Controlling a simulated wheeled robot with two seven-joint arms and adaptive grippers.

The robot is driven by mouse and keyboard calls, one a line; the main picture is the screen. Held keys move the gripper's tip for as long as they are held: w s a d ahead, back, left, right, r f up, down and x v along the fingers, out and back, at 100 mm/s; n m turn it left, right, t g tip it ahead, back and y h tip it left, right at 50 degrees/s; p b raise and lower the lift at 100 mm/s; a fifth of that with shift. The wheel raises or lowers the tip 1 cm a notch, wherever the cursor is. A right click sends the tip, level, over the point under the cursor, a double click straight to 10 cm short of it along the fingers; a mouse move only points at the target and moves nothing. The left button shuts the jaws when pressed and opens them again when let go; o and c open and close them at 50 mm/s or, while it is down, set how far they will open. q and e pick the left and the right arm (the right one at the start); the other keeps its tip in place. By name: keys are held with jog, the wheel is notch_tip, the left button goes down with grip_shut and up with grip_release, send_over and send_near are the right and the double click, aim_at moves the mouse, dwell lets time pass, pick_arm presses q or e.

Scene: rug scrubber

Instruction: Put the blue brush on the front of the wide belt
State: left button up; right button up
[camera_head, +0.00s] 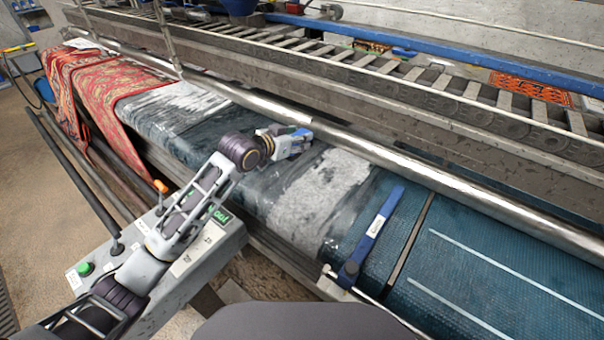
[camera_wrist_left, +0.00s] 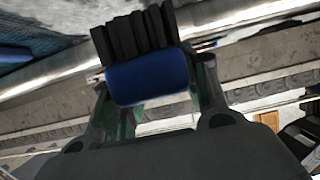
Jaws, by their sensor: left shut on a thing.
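The blue brush (camera_wrist_left: 148,78) with dark bristles is held between the fingers of my left gripper (camera_wrist_left: 155,105) in the left wrist view. In the head view my left gripper (camera_head: 300,143) is over the far part of the wide belt (camera_head: 480,265), near the steel roller, and only a small blue part of the brush (camera_head: 301,132) shows. The belt is dark teal, with whitish foamy patches in its middle and left parts. The gap between brush and belt cannot be judged. My right gripper is not in view.
A long steel roller (camera_head: 420,172) runs along the belt's far side. A blue bar (camera_head: 370,236) with a white label lies across the belt at right. Red patterned rugs (camera_head: 100,85) cover the left end. A grey control box (camera_head: 205,255) stands in front.

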pick_arm(q)
jog(key=shift+f, duration=2.4)
jog(key=shift+f, duration=2.5)
jog(key=shift+f, duration=0.15)
jog(key=o, duration=1.1)
jog(key=shift+v, duration=6.05)
jog(key=shift+d, duration=0.1)
